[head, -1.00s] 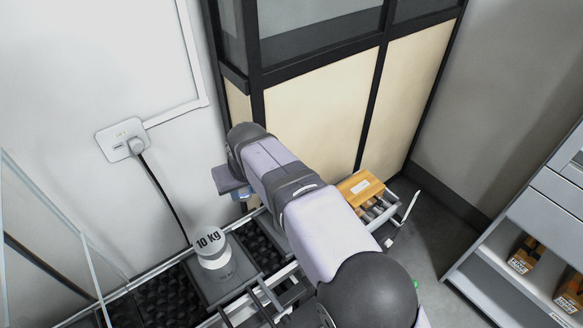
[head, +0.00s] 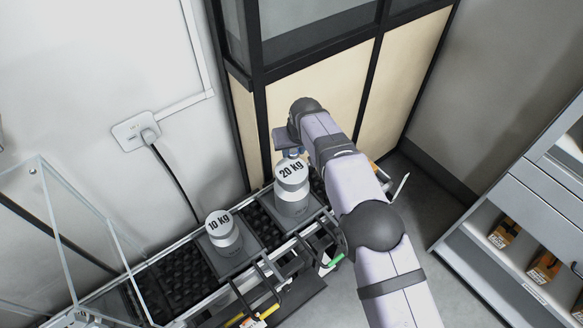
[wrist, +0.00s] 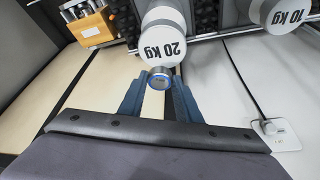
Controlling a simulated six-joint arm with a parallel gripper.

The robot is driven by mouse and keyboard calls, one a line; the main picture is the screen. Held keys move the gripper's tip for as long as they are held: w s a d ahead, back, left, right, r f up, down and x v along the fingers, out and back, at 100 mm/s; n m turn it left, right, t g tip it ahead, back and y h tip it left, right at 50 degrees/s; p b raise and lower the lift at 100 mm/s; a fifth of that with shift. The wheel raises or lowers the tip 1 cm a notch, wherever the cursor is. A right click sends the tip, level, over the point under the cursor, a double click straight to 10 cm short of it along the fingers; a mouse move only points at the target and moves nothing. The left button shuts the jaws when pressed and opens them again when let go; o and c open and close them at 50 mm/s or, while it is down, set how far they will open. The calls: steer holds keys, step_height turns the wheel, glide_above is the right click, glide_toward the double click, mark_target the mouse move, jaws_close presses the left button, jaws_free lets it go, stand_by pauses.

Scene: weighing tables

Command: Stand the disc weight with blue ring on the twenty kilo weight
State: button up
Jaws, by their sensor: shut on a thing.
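The disc weight with blue ring (wrist: 160,79) is a small grey disc with a blue rim. My gripper (wrist: 159,88) is shut on it, one blue-grey finger at each side. The twenty kilo weight (head: 292,203) is a grey and white cylinder marked "20 KG", upright on a dark plate. It also shows in the wrist view (wrist: 166,20), just past the disc. In the head view my gripper (head: 294,153) is at the far side of the twenty kilo weight's top, and the disc is mostly hidden there. I cannot tell whether disc and weight touch.
A ten kilo weight (head: 224,238) stands on a plate to the left. An orange box (wrist: 90,29) lies beyond in the wrist view. A wall socket (head: 138,131) with a cable is behind. A glass case (head: 70,225) is at left, a shelf unit (head: 480,255) at right.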

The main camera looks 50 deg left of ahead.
steer(key=shift+w+a+r, duration=0.25)
steer(key=shift+a+r, duration=0.2)
steer(key=shift+a, duration=0.15)
steer(key=b, duration=0.7)
glide_above(292, 185)
steer(key=w+a, duration=0.3)
steer(key=a, duration=0.1)
steer(key=f, duration=0.6)
steer(key=shift+d+f, duration=0.1)
steer(key=shift+d, duration=0.15)
steer(key=shift+f+b, duration=0.95)
steer(key=shift+b, duration=0.1)
steer(key=shift+f, duration=0.9)
